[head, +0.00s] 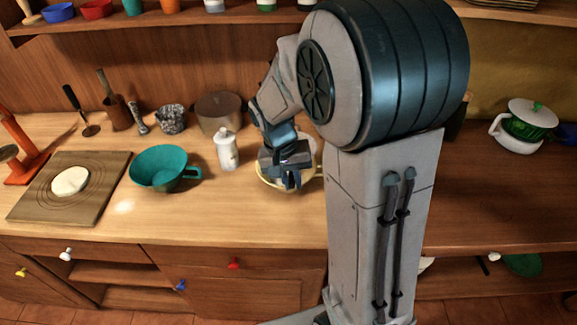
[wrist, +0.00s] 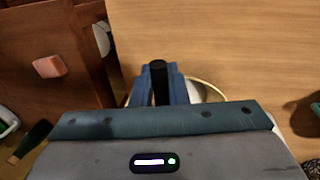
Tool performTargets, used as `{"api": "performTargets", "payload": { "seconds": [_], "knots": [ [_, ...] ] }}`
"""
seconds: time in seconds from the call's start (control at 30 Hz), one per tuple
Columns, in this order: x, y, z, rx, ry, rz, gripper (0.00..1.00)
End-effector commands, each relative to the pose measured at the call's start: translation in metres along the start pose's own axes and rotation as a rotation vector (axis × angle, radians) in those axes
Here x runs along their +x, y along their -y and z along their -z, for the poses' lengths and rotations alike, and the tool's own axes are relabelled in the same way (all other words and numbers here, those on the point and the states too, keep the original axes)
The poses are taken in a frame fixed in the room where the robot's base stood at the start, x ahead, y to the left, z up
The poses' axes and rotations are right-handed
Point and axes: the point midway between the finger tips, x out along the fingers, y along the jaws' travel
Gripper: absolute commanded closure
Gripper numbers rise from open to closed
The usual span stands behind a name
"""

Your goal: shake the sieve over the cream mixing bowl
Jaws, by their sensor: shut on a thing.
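The cream mixing bowl (head: 265,182) stands on the wooden counter, mostly hidden behind my gripper (head: 287,178). A pale curved rim, likely the bowl's, shows in the wrist view (wrist: 210,86), just beyond the fingers. My gripper is above the bowl, fingers pointing down. In the wrist view my gripper (wrist: 158,82) is shut on a dark upright handle (wrist: 159,78), which I take to be the sieve's. The sieve's mesh is hidden, so I cannot tell its tilt or whether it touches the bowl.
A white shaker (head: 226,150) stands close left of the bowl. Further left are a teal handled bowl (head: 158,165) and a board (head: 50,208) with dough (head: 70,181). A brown pot (head: 217,112) stands behind. The counter's front strip is clear.

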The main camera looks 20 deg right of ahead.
Motion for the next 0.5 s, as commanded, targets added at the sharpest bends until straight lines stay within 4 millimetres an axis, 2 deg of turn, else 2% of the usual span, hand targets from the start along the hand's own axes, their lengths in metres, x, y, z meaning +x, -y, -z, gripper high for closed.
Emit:
{"api": "performTargets", "payload": {
  "seconds": [0.27, 0.37, 0.5],
  "knots": [
    [-0.006, 0.029, 0.001, -0.005, -0.001, 0.001, 1.00],
    [-0.004, 0.022, 0.001, 0.000, 0.000, 0.001, 1.00],
    [-0.001, 0.004, 0.000, 0.002, 0.000, 0.000, 1.00]
  ]
}}
